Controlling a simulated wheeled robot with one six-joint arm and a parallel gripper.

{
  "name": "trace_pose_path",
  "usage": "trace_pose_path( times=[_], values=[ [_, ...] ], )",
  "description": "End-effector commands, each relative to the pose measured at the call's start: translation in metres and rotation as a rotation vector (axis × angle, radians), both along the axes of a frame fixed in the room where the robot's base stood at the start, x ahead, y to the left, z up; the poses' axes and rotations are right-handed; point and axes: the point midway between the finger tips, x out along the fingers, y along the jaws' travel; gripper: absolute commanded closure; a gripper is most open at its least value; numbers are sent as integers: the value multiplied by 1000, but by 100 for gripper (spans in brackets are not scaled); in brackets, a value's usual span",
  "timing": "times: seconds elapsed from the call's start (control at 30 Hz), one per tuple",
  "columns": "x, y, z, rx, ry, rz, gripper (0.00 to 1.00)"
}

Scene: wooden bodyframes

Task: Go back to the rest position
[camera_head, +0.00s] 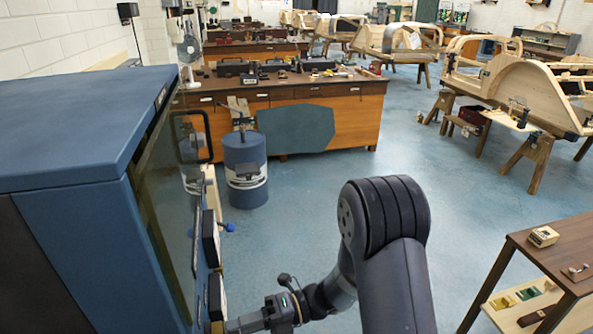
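My dark grey arm rises from the bottom of the head view, bends at a large rounded elbow, and reaches down to the left. My gripper (237,324) is at the bottom edge, beside the lower front of a large blue cabinet (75,130). Its fingers point left towards small panels on that front. The fingertips are small and partly cut off, so I cannot tell whether they touch the cabinet, hold anything, or are open.
The cabinet has a glazed front with a black handle (191,135). A blue drum (245,170) stands before a wooden workbench (330,115). A brown table (560,255) with small items is at the right. Wooden bodyframes (515,90) stand behind. The blue floor between is clear.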

Motion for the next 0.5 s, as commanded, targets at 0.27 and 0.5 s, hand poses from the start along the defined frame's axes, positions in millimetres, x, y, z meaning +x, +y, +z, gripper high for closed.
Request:
trace_pose_path(
  times=[0.27,0.5],
  values=[
    [2,-2,-2,57,-238,-3,66],
    [2,-2,-5,98,-405,-3,66]
  ],
)
